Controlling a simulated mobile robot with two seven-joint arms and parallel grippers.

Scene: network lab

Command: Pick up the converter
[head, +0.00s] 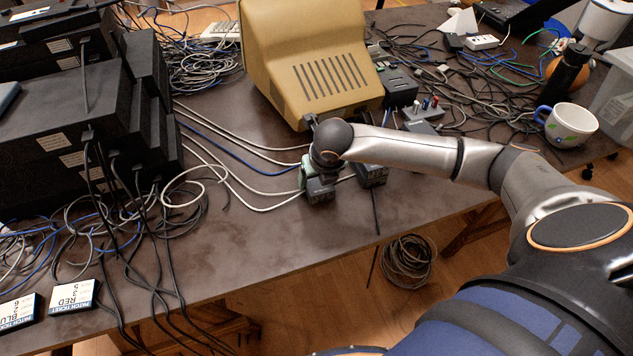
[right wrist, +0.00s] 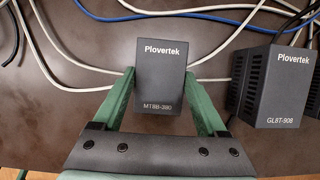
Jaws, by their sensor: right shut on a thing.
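My left gripper is not in view.
A second dark box, GL8T-908 (right wrist: 278,85), stands just right of the held one. Pale cables (head: 262,193) run by it. A beige monitor (head: 310,60) stands behind, black equipment (head: 75,130) at left, and a mug (head: 569,125) at right. Bare table lies in front.

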